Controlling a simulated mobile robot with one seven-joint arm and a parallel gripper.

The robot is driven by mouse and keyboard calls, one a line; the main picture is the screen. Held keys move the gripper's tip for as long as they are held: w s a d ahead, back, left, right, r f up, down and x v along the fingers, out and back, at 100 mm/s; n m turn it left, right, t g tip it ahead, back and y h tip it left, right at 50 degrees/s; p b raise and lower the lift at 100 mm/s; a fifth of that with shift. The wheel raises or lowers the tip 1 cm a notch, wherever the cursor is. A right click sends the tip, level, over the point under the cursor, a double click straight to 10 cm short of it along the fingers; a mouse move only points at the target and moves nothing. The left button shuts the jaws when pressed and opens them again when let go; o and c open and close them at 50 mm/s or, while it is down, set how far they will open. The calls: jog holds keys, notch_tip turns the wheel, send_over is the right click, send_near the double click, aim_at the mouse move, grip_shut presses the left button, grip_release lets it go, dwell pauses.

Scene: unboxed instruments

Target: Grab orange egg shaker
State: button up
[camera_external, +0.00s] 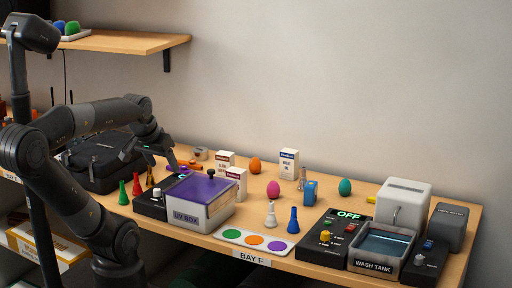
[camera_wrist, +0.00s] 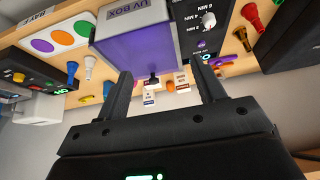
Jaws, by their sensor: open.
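The orange egg shaker (camera_external: 255,165) stands at the back of the table, between two small white boxes and a taller white box. In the wrist view a small orange shape between two white boxes appears to be the egg shaker (camera_wrist: 171,86); it is small and partly hidden there. My gripper (camera_external: 172,162) is open and empty above the table's left part, left of the egg and well apart from it. In the wrist view my gripper (camera_wrist: 161,68) shows two spread fingers with the UV box beyond them.
The purple-topped UV box (camera_external: 187,217) and small white boxes (camera_external: 235,181) stand between my gripper and the egg. A pink egg (camera_external: 273,189) is in front of the egg, and the taller white box (camera_external: 289,163) is to its right. A black case (camera_external: 103,160) lies left.

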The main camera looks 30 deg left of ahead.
jog(key=w+r+n, duration=0.1)
jog(key=w+r, duration=0.2)
jog(key=w, duration=0.8)
jog(key=n+g+y, duration=0.1)
jog(key=n, duration=0.2)
send_over(255, 158)
jog(key=s+d, duration=0.1)
jog(key=s, duration=0.2)
notch_tip(255, 158, down, 12)
jog(key=x, duration=0.5)
jog(key=shift+w+f, duration=0.15)
jog(key=x, duration=0.5)
jog(key=shift+a+f, duration=0.15)
jog(key=shift+a, duration=0.15)
jog(key=c, duration=1.1)
